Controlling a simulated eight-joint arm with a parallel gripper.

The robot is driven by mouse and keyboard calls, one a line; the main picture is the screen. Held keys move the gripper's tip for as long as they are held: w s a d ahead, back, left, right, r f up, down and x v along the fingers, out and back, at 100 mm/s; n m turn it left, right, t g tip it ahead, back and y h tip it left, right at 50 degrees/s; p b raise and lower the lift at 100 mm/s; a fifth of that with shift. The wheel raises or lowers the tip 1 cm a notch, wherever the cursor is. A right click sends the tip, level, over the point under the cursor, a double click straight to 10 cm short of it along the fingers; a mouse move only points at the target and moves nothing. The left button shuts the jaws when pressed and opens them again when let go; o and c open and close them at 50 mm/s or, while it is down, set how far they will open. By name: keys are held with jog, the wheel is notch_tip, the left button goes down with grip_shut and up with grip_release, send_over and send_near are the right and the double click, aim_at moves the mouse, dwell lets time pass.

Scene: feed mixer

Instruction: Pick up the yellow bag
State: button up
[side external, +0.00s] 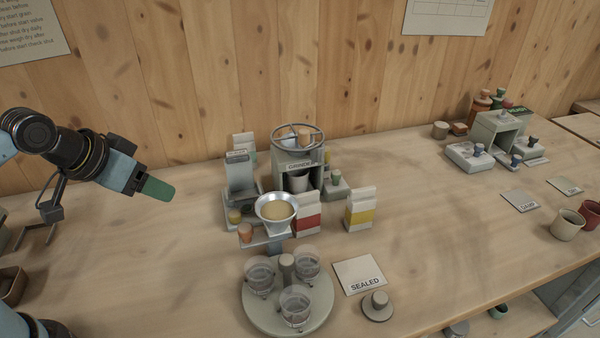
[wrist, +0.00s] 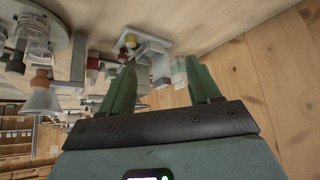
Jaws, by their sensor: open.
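The yellow bag (side external: 360,210) is a white carton-like packet with a yellow band. It stands upright on the bench, right of a similar bag with a red band (side external: 308,214). My gripper (side external: 160,190) is at the left in the side view, raised above the bench and well apart from the yellow bag. In the wrist view its two green fingers (wrist: 162,85) are spread with nothing between them. I cannot make out the yellow bag in the wrist view.
A grinder (side external: 300,165) stands behind the bags. A funnel (side external: 277,210) with tan contents and a round turntable (side external: 262,318) with glass jars stand in front. A "SEALED" card (side external: 358,272) lies nearby.

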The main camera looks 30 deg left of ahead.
jog(key=w+d+r+m+h, duration=0.3)
jog(key=w+d, duration=0.3)
jog(key=w, duration=0.1)
jog(key=m+t+h, duration=0.2)
jog(key=m+h, duration=0.3)
jog(key=m, duration=0.1)
send_over(354, 191)
jog(key=s+a, duration=0.2)
jog(key=f, duration=0.2)
jog(key=shift+g+h, duration=0.3)
jog(key=f, duration=0.2)
jog(key=w+d+f, duration=0.1)
jog(key=f, duration=0.2)
jog(key=w+f, duration=0.1)
jog(key=f, duration=0.1)
jog(key=shift+d+f, duration=0.35)
jog(key=shift+w+d+f, duration=0.3)
jog(key=shift+d, duration=0.05)
grip_shut()
